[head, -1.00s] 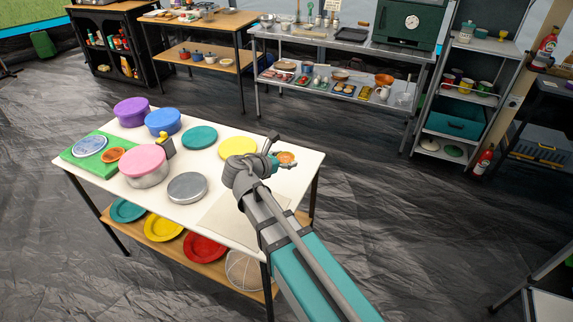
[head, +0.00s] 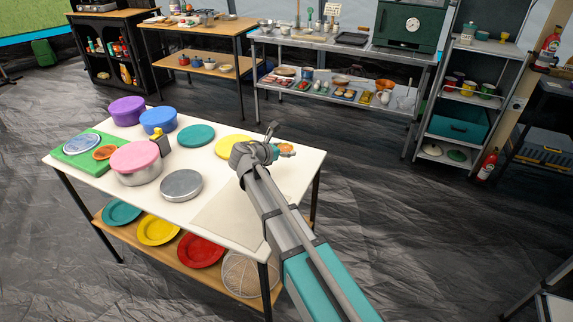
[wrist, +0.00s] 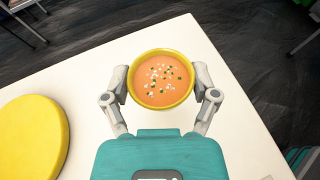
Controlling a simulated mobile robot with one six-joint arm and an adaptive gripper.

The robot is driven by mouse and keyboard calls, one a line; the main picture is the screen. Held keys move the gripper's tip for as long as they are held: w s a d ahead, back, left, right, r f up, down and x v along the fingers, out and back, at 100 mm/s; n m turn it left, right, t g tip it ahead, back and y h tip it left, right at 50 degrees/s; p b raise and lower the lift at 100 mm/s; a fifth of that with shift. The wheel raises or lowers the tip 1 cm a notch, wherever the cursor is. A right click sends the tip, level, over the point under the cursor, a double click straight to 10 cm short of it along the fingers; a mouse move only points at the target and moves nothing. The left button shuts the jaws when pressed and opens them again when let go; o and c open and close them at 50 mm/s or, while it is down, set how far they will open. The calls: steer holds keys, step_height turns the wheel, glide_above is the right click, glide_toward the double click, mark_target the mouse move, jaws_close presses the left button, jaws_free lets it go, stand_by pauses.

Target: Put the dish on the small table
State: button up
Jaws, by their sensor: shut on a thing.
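The dish is a round yellow bowl of orange soup with white and green bits on top (wrist: 161,78). In the wrist view, my gripper (wrist: 161,95) is shut on it, with one finger against each side. The bowl looks level and lies over the white tabletop, close to its far edge; I cannot tell whether it touches the top. In the head view, a small part of the dish (head: 287,149) shows beyond my wrist, which hides most of my gripper. The white-topped table (head: 229,210) stands in front of me.
A yellow lid (head: 232,146), a teal lid (head: 196,135), a metal tin (head: 181,184) and a pink-lidded pot (head: 135,158) stand further left. Plates lie on the lower shelf. A steel counter (head: 340,48) and a shelf rack (head: 468,100) are behind.

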mark_target(285, 163)
steer(key=shift+w+f+b, duration=0.3)
steer(key=shift+w+f, duration=0.2)
steer(key=shift+f, duration=0.1)
steer(key=shift+w+a+f+b, duration=0.1)
steer(key=shift+w+f+b, duration=0.3)
steer(key=shift+f+b, duration=1.6)
steer(key=shift+b, duration=0.05)
steer(key=shift+f, duration=0.15)
steer(key=o, duration=1.1)
steer(key=shift+o, duration=0.2)
steer(key=shift+r, duration=0.2)
